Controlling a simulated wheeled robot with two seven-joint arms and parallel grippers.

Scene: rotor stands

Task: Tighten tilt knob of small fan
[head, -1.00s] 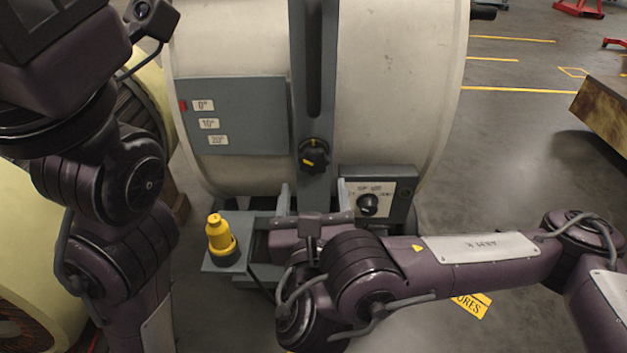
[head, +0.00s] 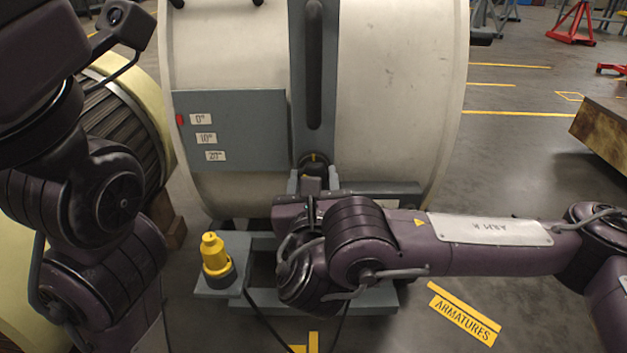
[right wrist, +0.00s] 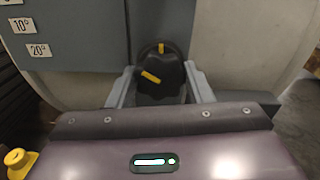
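The black tilt knob (head: 314,160) sits at the foot of the slotted grey upright on the front of the cream fan drum (head: 400,90). In the right wrist view the knob (right wrist: 161,88) shows a slanted yellow pointer bar and a separate yellow mark above it. My right gripper (head: 314,180) is open, its grey fingers at the knob's left and right sides in the right wrist view (right wrist: 158,80). I cannot tell whether they touch it. In the head view the gripper partly hides the knob. My left gripper is outside the view.
A grey plate (head: 245,120) with 0°, 10° and 20° labels is left of the upright. A yellow plug-like fitting (head: 214,254) stands on the grey base at lower left. Yellow-ended drums (head: 130,100) are at left. Open floor (head: 540,130) lies at right.

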